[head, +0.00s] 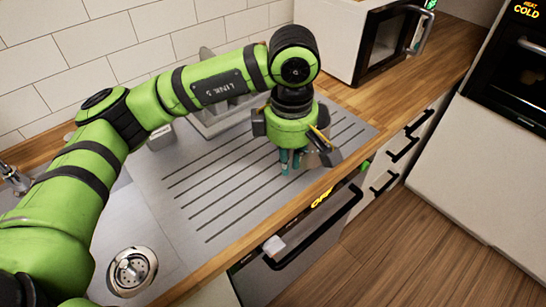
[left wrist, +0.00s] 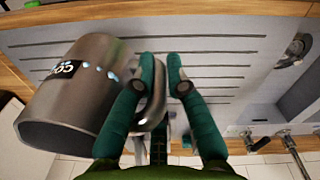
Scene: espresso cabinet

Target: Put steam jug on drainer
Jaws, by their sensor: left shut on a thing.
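The steam jug (left wrist: 75,92) is a grey metal jug with a dark label and a looped handle (left wrist: 155,100), seen large in the left wrist view. In the head view only a sliver of the jug (head: 312,158) shows behind my gripper. My left gripper (head: 289,165) points down over the right part of the grooved drainer (head: 215,190). In the left wrist view its teal fingers (left wrist: 163,75) are closed at the jug's handle. I cannot tell whether the jug touches the drainer. My right gripper is not in view.
A sink drain (head: 131,271) lies at the lower left and a tap (head: 14,178) at the far left. A grey rack (head: 212,118) stands behind the drainer. A white microwave (head: 345,45) stands at the back right. The wooden counter edge (head: 270,218) runs along the front.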

